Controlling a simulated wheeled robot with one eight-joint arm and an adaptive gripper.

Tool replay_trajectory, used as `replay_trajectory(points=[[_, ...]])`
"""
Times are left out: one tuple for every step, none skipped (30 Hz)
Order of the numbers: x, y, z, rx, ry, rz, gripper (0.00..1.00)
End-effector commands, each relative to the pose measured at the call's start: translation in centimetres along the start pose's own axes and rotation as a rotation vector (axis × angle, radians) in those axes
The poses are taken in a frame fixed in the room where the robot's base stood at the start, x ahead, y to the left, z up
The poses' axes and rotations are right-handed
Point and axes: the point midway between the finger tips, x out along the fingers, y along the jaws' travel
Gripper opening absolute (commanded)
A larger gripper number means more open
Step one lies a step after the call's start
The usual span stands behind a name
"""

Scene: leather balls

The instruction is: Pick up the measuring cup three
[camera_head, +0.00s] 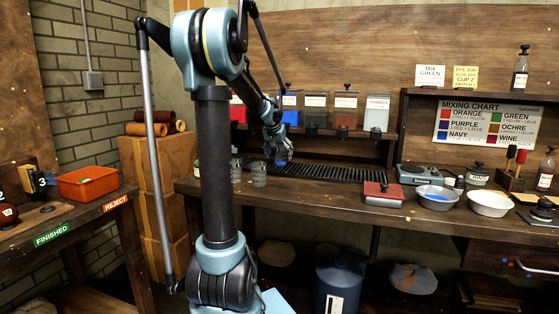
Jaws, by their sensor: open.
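My gripper (282,155) hangs over the back of the dark wooden workbench (330,188), in front of the shelf. It is open, and its fingers are small and hard to make out. A grey metal measuring cup (259,174) stands on the bench below and left of the gripper, apart from it. Another grey cup (236,172) stands just left of that one, partly beside my arm. I cannot read any number on the cups, so I cannot tell which is cup three.
A dark slatted rack (335,173) runs along the bench right of the cups. Colour bins (345,107) line the shelf. An orange tray (88,182) sits on the left table.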

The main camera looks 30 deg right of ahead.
Motion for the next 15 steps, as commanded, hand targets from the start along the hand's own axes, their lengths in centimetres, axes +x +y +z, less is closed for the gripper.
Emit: replay_trajectory(points=[[0.7,0.0,-0.1,0.0,0.0,0.0,0.74],[1.0,0.0,-0.1,0.0,0.0,0.0,0.74],[1.3,0.0,-0.1,0.0,0.0,0.0,0.74],[1.5,0.0,-0.1,0.0,0.0,0.0,0.74],[1.7,0.0,-0.1,0.0,0.0,0.0,0.74],[1.9,0.0,-0.1,0.0,0.0,0.0,0.74],[2.0,0.0,-0.1,0.0,0.0,0.0,0.74],[2.0,0.0,-0.1,0.0,0.0,0.0,0.74],[2.1,0.0,-0.1,0.0,0.0,0.0,0.74],[2.1,0.0,-0.1,0.0,0.0,0.0,0.74],[2.1,0.0,0.0,0.0,0.0,0.0,0.74],[2.1,0.0,0.0,0.0,0.0,0.0,0.74],[2.0,0.0,0.0,0.0,0.0,0.0,0.74],[2.0,0.0,0.0,0.0,0.0,0.0,0.74],[2.0,0.0,0.0,0.0,0.0,0.0,0.67]])
